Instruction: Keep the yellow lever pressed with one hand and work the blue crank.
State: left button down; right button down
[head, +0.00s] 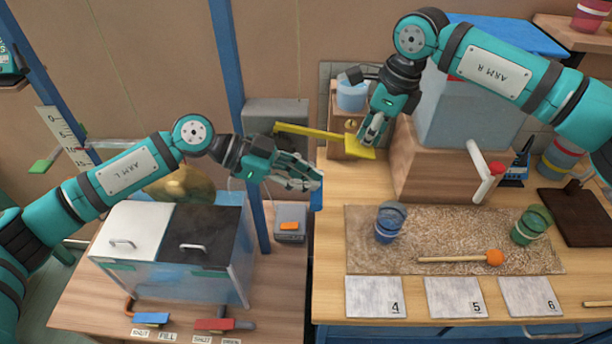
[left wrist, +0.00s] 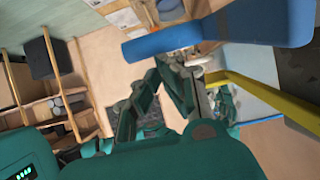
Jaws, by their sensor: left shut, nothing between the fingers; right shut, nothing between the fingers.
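The yellow lever (head: 310,132) runs from a grey wall box to a flat yellow paddle at its right end; its bar also crosses the left wrist view (left wrist: 265,97). My right gripper (head: 368,140) is shut, its fingertips at the paddle from above; whether they press it down I cannot tell. My left gripper (head: 316,180) is shut and empty, left of and below the paddle. A blue part, seemingly the blue crank (head: 317,198), shows at its fingertips, mostly hidden by them. In the left wrist view a blue bar (left wrist: 185,40) lies close beside the fingers; contact is unclear.
A white crank with a red knob (head: 497,168) sits on the wooden box at right. A bench (head: 330,270) holds blue and green cups and an orange-headed mallet (head: 494,258). A lidded clear tank (head: 170,280) stands below my left arm. A blue post (head: 229,60) rises behind.

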pick_arm(q)
jog(key=shift+d+f, duration=0.1)
jog(key=shift+f, duration=0.4)
jog(key=a+r, duration=0.9)
jog(key=shift+r, duration=0.25)
dwell(0.6)
